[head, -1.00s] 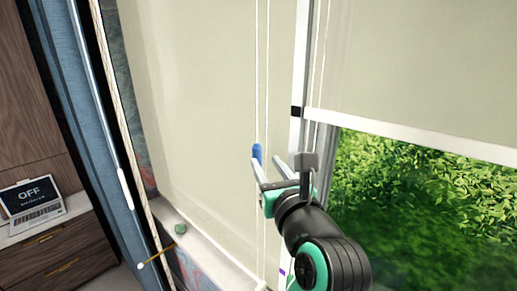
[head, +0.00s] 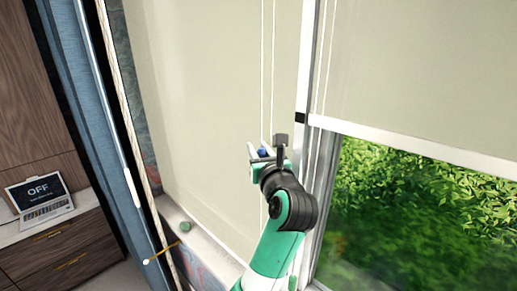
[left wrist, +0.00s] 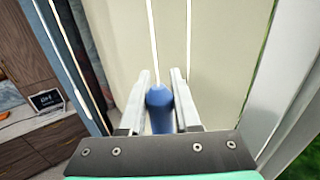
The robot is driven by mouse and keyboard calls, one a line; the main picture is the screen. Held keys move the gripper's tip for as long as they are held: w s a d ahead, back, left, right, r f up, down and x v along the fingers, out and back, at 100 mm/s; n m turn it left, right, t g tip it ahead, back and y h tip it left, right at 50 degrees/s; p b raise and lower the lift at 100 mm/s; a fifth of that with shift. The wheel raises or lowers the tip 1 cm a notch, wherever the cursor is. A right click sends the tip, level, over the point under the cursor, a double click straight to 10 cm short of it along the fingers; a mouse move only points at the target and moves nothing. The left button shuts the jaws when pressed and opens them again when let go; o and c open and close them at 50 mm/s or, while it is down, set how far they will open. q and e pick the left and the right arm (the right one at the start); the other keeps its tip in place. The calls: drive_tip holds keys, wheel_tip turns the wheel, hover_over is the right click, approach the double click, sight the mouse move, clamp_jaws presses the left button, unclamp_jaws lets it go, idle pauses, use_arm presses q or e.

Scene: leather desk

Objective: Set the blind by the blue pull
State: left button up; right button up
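The blue pull (head: 263,151) hangs at the lower end of a thin white cord (head: 263,80) in front of the pale blind (head: 210,110). My left gripper (head: 262,157) is at the pull in the head view, which hides much of it. In the left wrist view the blue pull (left wrist: 160,110) is upright between the two fingers, which are drawn in close on both sides of it. I take the gripper as shut on it. My right gripper is in neither view.
A second cord (head: 273,80) runs close beside the first. A white window frame (head: 306,75) stands just right, with another blind (head: 420,70) over greenery. Below is a sill (head: 205,240) with a small green object (head: 185,226). A laptop (head: 42,197) sits at left.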

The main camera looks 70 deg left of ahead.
use_arm(q)
clamp_jaws()
drive_tip(key=shift+r, duration=0.1)
idle(1.0)
